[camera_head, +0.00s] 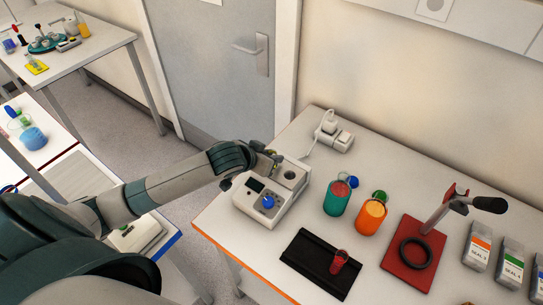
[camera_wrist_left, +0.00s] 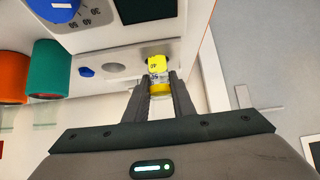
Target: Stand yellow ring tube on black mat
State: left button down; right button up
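The yellow ring tube (camera_wrist_left: 160,88) is a small clear tube with yellow parts, between the fingertips of my left gripper (camera_wrist_left: 161,82) in the left wrist view. The fingers appear closed against its sides. In the head view my left gripper (camera_head: 271,159) is at the back left edge of the grey-white device (camera_head: 254,208), and the tube is mostly hidden there. I cannot tell whether it still touches the device. The black mat (camera_head: 304,259) lies at the table's front, right of the device. A red tube (camera_head: 338,262) stands on its right part. My right gripper is not in view.
A green container (camera_head: 336,198) and an orange one (camera_head: 371,217) stand behind the mat. A red-based stand (camera_head: 405,277) with a black ring and lever is to the right, then labelled bags (camera_head: 477,247). A power strip (camera_head: 334,137) lies at the back. The mat's left part is clear.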

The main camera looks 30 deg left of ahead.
pick_arm(q)
jog(key=shift+r, duration=0.1)
dwell(0.3)
jog(key=shift+r+p, duration=0.3)
jog(key=shift+r, duration=0.4)
dwell(0.7)
jog(key=shift+r, duration=2.65)
